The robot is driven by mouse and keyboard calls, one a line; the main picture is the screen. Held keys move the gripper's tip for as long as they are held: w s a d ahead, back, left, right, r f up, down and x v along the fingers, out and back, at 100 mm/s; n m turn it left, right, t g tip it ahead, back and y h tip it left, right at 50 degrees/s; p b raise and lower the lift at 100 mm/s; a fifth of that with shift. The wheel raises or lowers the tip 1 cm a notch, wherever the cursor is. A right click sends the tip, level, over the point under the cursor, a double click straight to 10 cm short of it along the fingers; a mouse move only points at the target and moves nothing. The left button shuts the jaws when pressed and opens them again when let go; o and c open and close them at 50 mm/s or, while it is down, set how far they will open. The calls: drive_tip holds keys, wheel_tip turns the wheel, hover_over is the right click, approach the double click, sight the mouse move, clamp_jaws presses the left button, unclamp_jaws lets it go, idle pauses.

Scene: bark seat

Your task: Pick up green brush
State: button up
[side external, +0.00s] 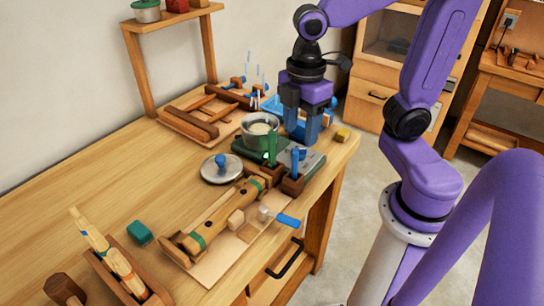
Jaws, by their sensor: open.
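A green upright handle (271,147), which looks like the green brush, stands in a small wooden holder on the workbench; its lower end is hidden. My gripper (302,132) points down behind and to the right of it, its blue fingers open and apart from the handle. I cannot tell whether anything lies between the fingers. A similar blue handle (295,160) stands just in front of the gripper.
A metal pot (261,132) is left of my gripper. A round lid (221,168), a wooden clamp piece (215,217) and a green block (140,232) lie nearer the front. A yellow block (342,134) sits by the right edge.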

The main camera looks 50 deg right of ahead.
sight(273, 134)
drive_tip(key=w+d+r+n, duration=0.3)
drive_tip(key=w+d+r, duration=0.1)
drive_tip(key=w, duration=0.6)
drive_tip(key=f, duration=1.2)
drive_tip(key=shift+d, duration=0.2)
drive_tip(key=shift+w+f, duration=0.2)
drive_tip(key=shift+f, duration=1.2)
drive_tip(key=shift+w+f, duration=0.15)
drive_tip(key=shift+f, duration=1.2)
clamp_jaws()
